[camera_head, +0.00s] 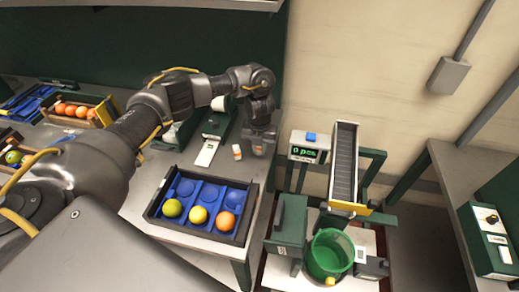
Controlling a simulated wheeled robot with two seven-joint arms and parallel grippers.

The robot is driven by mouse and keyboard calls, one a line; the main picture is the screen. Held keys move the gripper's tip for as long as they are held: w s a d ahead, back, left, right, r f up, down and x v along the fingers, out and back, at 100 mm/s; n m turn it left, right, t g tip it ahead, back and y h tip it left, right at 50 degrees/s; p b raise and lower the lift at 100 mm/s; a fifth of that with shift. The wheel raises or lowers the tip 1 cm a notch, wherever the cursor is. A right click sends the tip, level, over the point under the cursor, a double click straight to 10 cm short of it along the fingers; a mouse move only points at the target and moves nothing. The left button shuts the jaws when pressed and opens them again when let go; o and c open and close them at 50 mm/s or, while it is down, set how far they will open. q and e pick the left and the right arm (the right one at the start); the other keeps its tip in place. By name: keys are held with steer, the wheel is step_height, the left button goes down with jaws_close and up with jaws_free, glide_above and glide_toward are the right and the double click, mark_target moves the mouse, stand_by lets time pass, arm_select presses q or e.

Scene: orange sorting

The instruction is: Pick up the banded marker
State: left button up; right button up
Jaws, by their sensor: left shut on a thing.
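The banded marker (237,152) is a small white and orange piece at the table's back right, just left of my left gripper's fingers. My right gripper is not in view.
A dark tray (152,212) with blue cups holds a green, a yellow and an orange fruit in its front row. A white-topped device (207,152) lies behind it. Right of the table stand a chute (344,165), a counter display (306,152) and a green bucket (328,256).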

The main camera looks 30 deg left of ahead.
arm_select(q)
jaws_close()
steer(key=shift+r, duration=0.5)
step_height(320, 180, up, 2)
steer(key=shift+w+r+b, duration=0.1)
steer(key=shift+b, duration=0.3)
steer(key=s+d+r+b, duration=0.3)
steer(key=s+d+r, duration=0.6)
steer(key=s+d, duration=0.1)
steer(key=shift+s+r, duration=0.15)
steer(key=shift+r, duration=0.25)
steer(key=shift+a, duration=0.1)
